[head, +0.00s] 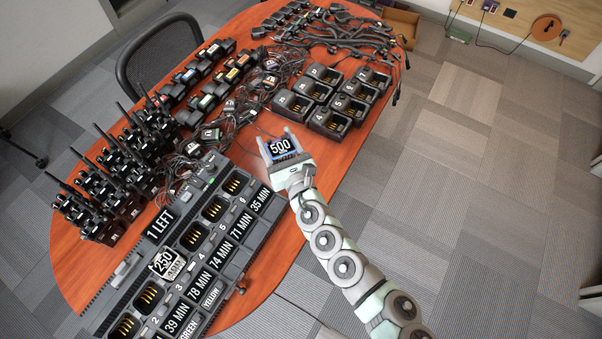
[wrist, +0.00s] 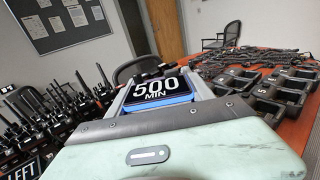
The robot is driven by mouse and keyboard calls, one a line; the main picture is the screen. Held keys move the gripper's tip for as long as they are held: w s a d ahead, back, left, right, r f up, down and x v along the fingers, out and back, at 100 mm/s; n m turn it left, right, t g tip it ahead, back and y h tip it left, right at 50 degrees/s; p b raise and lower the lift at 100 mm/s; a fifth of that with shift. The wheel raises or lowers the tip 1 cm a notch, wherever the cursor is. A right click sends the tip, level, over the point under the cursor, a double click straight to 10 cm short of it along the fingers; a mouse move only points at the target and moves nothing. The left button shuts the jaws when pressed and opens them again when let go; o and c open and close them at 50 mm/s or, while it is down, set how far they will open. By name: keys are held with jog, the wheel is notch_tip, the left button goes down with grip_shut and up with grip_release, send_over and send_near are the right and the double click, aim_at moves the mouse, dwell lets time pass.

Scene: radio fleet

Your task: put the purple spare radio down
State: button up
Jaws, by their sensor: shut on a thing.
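My gripper (head: 277,143) is shut on a small block with a black face marked 500 MIN (head: 281,147). It is over the wooden table, just beyond the right end of the charger bank. In the wrist view the block (wrist: 160,90) sits between the two pale fingers, its lettering upright and a blue edge showing below the face. I see blue rather than clear purple on it, and cannot tell if it is the purple spare radio. Its underside is hidden, and I cannot tell if it touches the table (head: 240,138).
The long charger bank (head: 200,245) with several slots and time labels lies at lower left. Upright radios with antennas (head: 120,170) crowd the left edge. Numbered single chargers (head: 330,95) and tangled cables (head: 340,30) fill the far side. Bare wood lies around my gripper.

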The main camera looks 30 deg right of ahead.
jog(key=d+r+m+h, duration=0.2)
jog(key=d+h, duration=0.1)
jog(key=d, duration=0.3)
jog(key=f+b, duration=0.4)
jog(key=f, duration=0.2)
jog(key=f+b, duration=0.5)
jog(key=f, duration=0.2)
jog(key=f+b, duration=0.4)
jog(key=f, duration=0.2)
jog(key=shift+w+a+f, duration=0.1)
jog(key=shift+w+f, duration=0.1)
jog(key=shift+w, duration=0.15)
jog(key=shift+f+b, duration=0.15)
jog(key=shift+b, duration=0.15)
jog(key=o, duration=1.7)
jog(key=shift+o, duration=0.2)
